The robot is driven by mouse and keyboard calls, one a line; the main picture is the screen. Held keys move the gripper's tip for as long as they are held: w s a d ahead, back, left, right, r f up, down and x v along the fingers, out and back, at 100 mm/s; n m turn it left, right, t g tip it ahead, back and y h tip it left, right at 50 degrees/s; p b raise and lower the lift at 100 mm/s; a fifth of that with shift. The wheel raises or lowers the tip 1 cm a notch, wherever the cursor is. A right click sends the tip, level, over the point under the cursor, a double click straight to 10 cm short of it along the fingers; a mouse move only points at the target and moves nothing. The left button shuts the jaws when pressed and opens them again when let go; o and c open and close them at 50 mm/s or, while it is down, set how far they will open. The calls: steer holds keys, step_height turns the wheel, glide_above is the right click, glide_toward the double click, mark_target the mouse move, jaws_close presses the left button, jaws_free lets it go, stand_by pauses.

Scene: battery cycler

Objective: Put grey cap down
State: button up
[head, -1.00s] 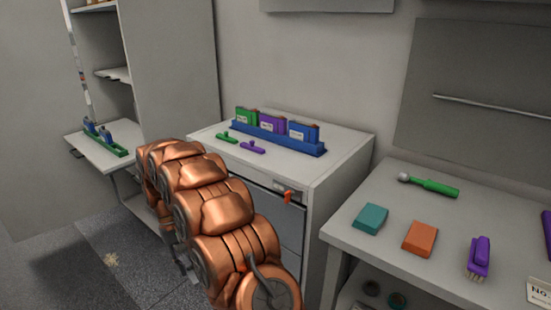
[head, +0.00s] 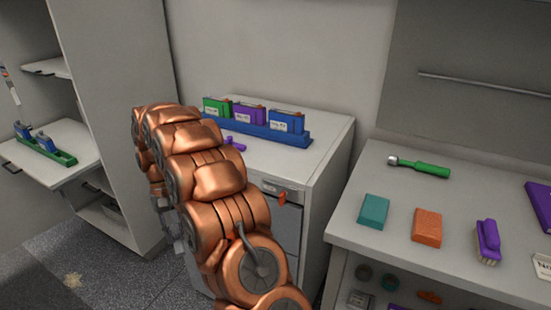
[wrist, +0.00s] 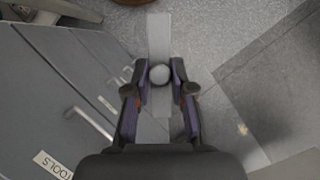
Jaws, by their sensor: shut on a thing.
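The grey cap (wrist: 160,74) is a small round light-grey piece in the wrist view. It sits between the fingertips of my gripper (wrist: 160,82), which is shut on it. The cap is held above the floor, in front of the drawers marked TOOLS. A pale grey strip shows behind the cap; I cannot tell whether it belongs to it.
A cabinet (head: 320,190) carries a blue rack (head: 265,133) of several coloured cells. The workbench (head: 345,228) at right holds a teal block (head: 374,210), an orange block (head: 427,227), a purple brush (head: 488,241) and a green-handled tool (head: 425,168). A shelf at left holds a green rack (head: 50,151).

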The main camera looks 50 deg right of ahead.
steer(key=s+d+r+m+t+p, duration=0.1)
steer(key=s+d+r+m+t, duration=0.3)
steer(key=s+d+r+m, duration=0.75)
steer(key=s+d+r+m+t, duration=0.5)
steer(key=s+d+r+m, duration=0.3)
steer(key=d+m, duration=0.65)
steer(key=m+p, duration=0.2)
steer(key=p, duration=0.1)
glide_above(273, 158)
steer(key=s, duration=0.1)
steer(key=shift+s+d+f+g, duration=0.15)
steer(key=shift+f+g, duration=0.15)
steer(key=shift+f, duration=0.3)
steer(key=shift+f+p, duration=0.45)
steer(key=shift+f, duration=1.25)
steer(key=shift+f, duration=0.15)
steer(key=o, duration=0.8)
steer(key=shift+o, duration=0.2)
